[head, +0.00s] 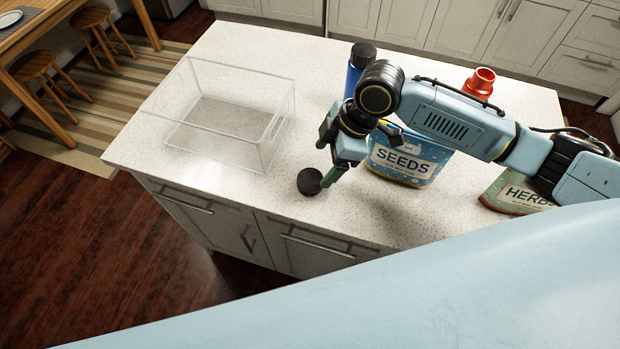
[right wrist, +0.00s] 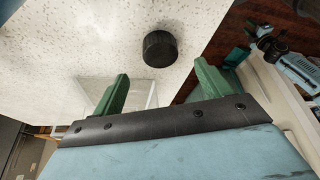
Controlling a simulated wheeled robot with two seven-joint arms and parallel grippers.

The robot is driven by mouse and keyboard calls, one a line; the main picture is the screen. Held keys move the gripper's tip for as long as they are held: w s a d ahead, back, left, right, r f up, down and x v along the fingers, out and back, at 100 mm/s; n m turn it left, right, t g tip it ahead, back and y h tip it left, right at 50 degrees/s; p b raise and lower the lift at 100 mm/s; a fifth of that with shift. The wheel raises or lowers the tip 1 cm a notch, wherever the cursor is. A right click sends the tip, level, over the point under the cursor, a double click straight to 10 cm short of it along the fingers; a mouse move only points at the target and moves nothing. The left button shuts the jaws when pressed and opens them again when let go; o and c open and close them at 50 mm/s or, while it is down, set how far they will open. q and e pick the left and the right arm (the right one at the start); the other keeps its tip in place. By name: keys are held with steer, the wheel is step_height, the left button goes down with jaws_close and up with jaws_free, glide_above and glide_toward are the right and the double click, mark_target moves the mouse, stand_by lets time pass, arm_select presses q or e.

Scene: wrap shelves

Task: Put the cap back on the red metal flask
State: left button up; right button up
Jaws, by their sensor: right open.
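The red metal flask (head: 482,82) stands on the counter behind my right arm. Its open, uncapped neck shows above the arm, and most of its body is hidden. A black round cap (head: 310,181) lies on the counter near the front edge. It also shows in the right wrist view (right wrist: 160,48), just beyond the fingertips. My right gripper (head: 326,163) is open and empty, close beside the cap and pointing toward it. In the right wrist view its two green fingers (right wrist: 164,86) are spread apart, with the cap ahead between their lines. My left gripper is not in view.
A clear open box (head: 215,150) stands on the left of the counter (head: 250,45). A blue bottle with a black lid (head: 357,65) stands behind my right wrist. The front left counter is clear.

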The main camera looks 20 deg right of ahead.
mark_target(311, 178)
steer(key=shift+x, duration=0.75)
steer(key=shift+f, duration=0.1)
steer(key=x, duration=0.5)
steer(key=shift+a, duration=0.15)
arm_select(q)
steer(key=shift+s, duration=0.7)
arm_select(e)
steer(key=c, duration=1)
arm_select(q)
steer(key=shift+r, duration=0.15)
arm_select(e)
step_height(311, 178, up, 10)
steer(key=shift+r, duration=0.1)
steer(key=shift+c, duration=0.3)
